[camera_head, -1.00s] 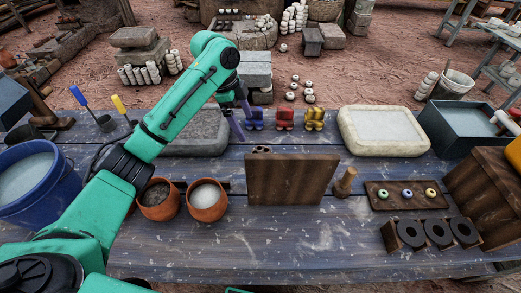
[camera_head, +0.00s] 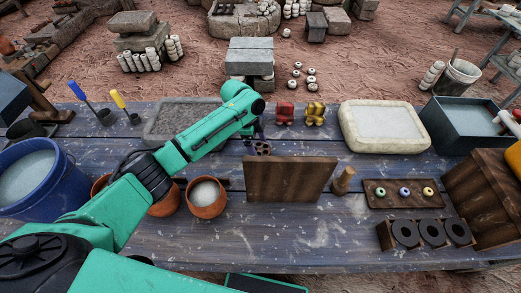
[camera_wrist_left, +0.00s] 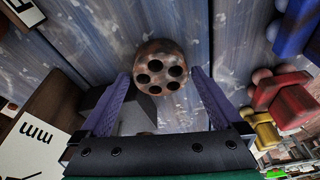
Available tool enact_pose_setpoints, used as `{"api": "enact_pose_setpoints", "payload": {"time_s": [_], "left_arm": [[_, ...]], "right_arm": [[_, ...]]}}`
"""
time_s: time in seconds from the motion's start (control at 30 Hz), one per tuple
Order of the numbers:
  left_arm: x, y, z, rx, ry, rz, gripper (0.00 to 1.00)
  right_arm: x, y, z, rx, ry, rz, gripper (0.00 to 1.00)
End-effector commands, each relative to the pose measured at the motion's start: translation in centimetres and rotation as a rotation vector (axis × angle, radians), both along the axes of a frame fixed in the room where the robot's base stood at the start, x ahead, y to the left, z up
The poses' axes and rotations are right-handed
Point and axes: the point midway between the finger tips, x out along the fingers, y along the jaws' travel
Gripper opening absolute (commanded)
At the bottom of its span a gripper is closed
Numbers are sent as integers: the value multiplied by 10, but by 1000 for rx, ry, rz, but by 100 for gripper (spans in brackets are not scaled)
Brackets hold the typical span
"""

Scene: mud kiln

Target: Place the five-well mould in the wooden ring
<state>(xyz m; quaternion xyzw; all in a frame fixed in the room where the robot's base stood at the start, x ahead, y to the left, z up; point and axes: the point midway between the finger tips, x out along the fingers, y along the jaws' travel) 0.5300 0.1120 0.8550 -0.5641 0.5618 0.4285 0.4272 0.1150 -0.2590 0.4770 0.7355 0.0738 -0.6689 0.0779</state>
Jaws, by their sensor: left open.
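The five-well mould (camera_head: 263,149) is a small brown disc behind the upright wooden board; the left wrist view shows its five dark wells (camera_wrist_left: 160,68). My left gripper (camera_head: 258,134) is just behind the mould. In the left wrist view its two purple fingers (camera_wrist_left: 160,78) are apart, one on each side of the mould; I cannot tell whether they touch it. A rack with dark rings (camera_head: 437,233) stands at the right front; I cannot tell whether one of these is the wooden ring. My right gripper is out of view.
The wooden board (camera_head: 291,180) stands in front of the mould. Red (camera_head: 285,113) and yellow (camera_head: 314,113) toy-like pieces stand behind it. A wooden peg (camera_head: 343,181) and a tray of coloured rings (camera_head: 405,206) are to the right.

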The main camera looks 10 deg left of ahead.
Motion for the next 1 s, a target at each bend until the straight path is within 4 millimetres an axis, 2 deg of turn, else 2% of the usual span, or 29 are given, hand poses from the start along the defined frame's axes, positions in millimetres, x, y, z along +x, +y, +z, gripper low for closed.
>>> {"api": "enact_pose_setpoints", "payload": {"time_s": [0.2, 0.23, 0.37, 0.4, 0.43, 0.47, 0.5, 0.77, 0.87, 1.0], "left_arm": [[0, -1, -5, 1, -1, -1, 100], [0, -1, -5, 1, -1, -1, 96], [0, -1, -5, 1, -1, -1, 46], [0, -1, -5, 1, -1, -1, 31], [0, -1, -5, 1, -1, -1, 20], [0, -1, -4, 1, -2, 0, 14], [0, -1, -4, 1, -2, 0, 3], [1, -1, 0, 0, -3, 0, 3], [1, -1, 10, -1, -3, -1, 3], [2, -1, 38, -1, -8, -1, 3]], "right_arm": [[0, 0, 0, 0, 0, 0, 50], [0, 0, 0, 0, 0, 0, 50], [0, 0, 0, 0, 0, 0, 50], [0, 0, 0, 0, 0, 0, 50], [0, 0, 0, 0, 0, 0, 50], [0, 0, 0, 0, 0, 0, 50], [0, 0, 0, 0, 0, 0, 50], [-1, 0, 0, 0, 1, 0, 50], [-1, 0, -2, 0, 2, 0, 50], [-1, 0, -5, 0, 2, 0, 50]]}}
